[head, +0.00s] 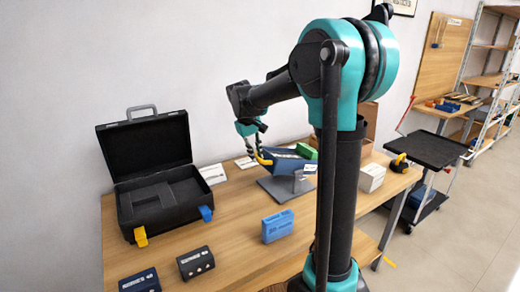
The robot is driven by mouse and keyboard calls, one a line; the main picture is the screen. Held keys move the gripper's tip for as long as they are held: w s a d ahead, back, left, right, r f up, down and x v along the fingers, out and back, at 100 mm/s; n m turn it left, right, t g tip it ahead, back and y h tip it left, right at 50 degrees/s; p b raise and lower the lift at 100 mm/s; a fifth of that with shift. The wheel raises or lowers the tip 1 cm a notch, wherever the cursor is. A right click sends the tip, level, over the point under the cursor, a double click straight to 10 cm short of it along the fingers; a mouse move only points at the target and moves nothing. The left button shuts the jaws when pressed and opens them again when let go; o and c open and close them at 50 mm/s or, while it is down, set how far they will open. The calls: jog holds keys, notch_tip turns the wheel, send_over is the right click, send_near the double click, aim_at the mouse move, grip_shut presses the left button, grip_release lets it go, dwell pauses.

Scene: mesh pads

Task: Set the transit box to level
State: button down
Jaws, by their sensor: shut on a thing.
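A blue box (284,165), which looks like the transit box, sits tilted on a grey stand (277,190) at the back of the wooden table. A green block (306,150) shows at its upper right side. A yellow handle (264,161) sticks out at the blue box's left end. My gripper (260,152) reaches down to this handle and is shut on it. The fingertips are small and partly hidden, so the exact hold is hard to see. My arm's column hides the right part of the stand area.
An open black case (130,215) with yellow and blue latches stands at left. A blue block (278,226) and two dark boxes (196,263) (140,281) lie at the front. A white box (371,177) stands right of my arm. The table (235,225) is clear at centre.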

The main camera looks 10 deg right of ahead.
notch_tip(320, 180, down, 6)
jog(key=s+a+t+h, duration=0.1)
jog(key=a+h, duration=0.1)
jog(key=shift+a, duration=0.35)
jog(key=shift+s, duration=0.15)
dwell(0.4)
jog(key=c, duration=1.5)
grip_release()
jog(key=v, duration=1.2)
jog(key=shift+a, duration=0.15)
